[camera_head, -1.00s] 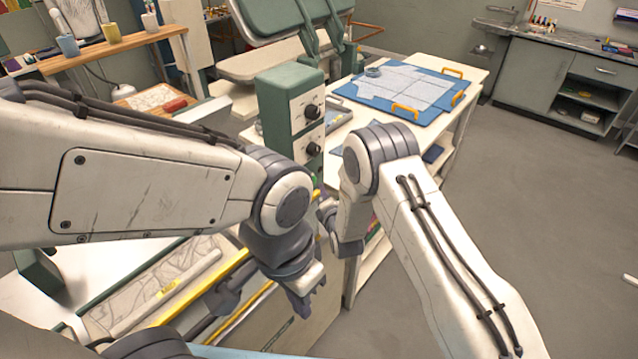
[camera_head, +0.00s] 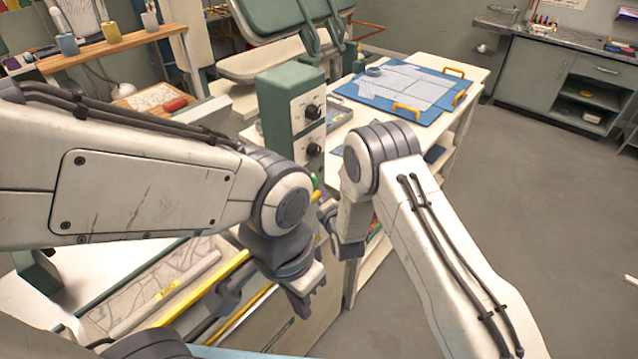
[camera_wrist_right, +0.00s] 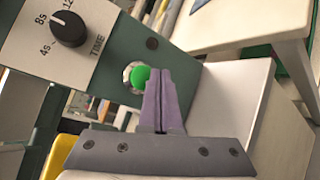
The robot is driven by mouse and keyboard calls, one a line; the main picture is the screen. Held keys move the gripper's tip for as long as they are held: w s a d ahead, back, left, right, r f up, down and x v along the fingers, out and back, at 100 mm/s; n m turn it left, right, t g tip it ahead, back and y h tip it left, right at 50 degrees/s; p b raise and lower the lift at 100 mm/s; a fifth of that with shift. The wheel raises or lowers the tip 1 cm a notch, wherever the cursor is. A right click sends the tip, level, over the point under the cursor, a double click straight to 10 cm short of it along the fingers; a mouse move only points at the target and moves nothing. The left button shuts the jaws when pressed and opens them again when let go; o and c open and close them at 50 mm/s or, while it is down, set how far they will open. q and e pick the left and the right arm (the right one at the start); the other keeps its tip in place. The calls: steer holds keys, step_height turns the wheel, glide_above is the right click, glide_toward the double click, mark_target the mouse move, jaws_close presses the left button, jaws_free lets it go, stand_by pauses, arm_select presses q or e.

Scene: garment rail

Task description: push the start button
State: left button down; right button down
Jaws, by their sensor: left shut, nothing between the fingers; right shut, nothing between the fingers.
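The start button is a round green button in a pale ring. In the right wrist view the green button (camera_wrist_right: 140,76) sits on the dark green face of the control box (camera_wrist_right: 115,45), below the TIME dial. In the head view a small part of the button (camera_head: 314,181) shows low on the control box (camera_head: 285,100). My right gripper (camera_wrist_right: 159,72) is shut and empty; its fingertips overlap the button's right edge in the wrist view. I cannot tell whether they touch it. My left gripper (camera_head: 303,312) is shut and empty, lower and in front of the box.
A black TIME dial (camera_wrist_right: 68,29) is on the box beside the button. A white table (camera_head: 465,78) with a blue board (camera_head: 345,90) stands behind. A yellow-edged frame (camera_head: 190,296) lies under my left arm. Open floor (camera_head: 540,200) is at the right.

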steer(key=shift+a+r, duration=0.55)
steer(key=shift+a, duration=0.05)
arm_select(q)
steer(key=shift+w+a, duration=0.1)
steer(key=shift+a, duration=0.5)
arm_select(e)
steer(key=d, duration=0.1)
steer(key=s+d, duration=0.1)
steer(key=d, duration=0.1)
steer(key=shift+s+d+f, duration=0.15)
steer(key=shift+s, duration=0.2)
